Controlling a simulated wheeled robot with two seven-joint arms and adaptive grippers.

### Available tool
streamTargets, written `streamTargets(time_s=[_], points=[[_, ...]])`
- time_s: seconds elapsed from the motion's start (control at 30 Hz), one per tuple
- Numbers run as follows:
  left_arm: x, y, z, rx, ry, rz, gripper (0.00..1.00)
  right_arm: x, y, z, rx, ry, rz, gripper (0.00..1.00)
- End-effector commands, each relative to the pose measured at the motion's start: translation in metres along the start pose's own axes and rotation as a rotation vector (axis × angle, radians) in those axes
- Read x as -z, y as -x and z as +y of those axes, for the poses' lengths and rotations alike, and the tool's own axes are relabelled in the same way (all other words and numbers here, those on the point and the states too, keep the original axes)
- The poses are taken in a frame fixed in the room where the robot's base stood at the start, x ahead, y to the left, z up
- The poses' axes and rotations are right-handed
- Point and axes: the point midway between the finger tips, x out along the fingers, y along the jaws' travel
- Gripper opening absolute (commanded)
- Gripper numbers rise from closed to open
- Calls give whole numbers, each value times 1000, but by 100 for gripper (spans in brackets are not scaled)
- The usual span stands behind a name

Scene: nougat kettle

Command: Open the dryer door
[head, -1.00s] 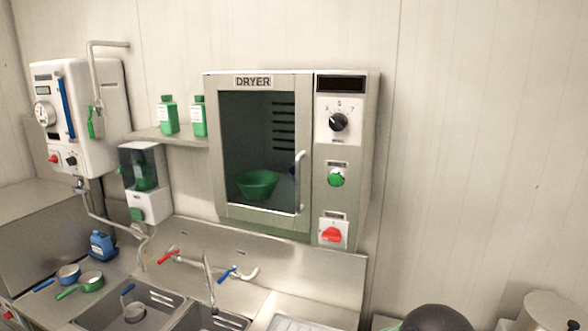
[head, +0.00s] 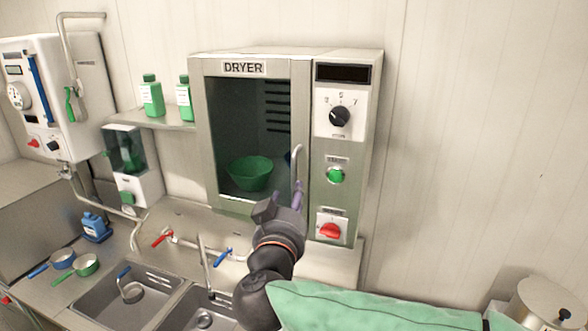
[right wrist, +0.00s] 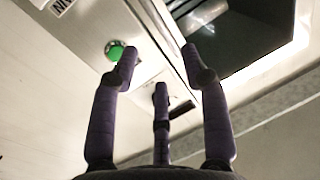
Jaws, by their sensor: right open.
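The pale upright door handle (head: 297,158) is on the door's right side. My right gripper (head: 298,192) is open, its purple fingers at the lower part of the handle; I cannot tell whether they touch it. In the right wrist view my spread fingers (right wrist: 158,68) point at the dryer front, with nothing clearly held. My left gripper is not in view.
A control panel with a black knob (head: 340,116), green button (head: 335,175) and red switch (head: 329,231) lies right of the door. Below are taps and sinks (head: 125,300). A shelf (head: 160,123) with green bottles is at left. The wall at right is bare.

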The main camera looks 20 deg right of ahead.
Motion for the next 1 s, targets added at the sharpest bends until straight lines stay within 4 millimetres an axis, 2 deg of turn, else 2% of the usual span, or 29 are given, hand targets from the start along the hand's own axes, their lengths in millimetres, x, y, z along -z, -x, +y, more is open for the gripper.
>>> streamTargets(time_s=[0.17, 0.6, 0.8, 1.0], points=[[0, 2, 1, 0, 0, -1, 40, 1, -15, 1, -5, 1, -1, 46], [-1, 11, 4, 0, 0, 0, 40, 1, -88, 1, -2, 1, 0, 46], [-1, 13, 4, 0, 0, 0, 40, 1, -104, 0, -1, -1, 0, 46], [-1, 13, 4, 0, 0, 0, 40, 1, -107, 0, 0, -1, 1, 46]])
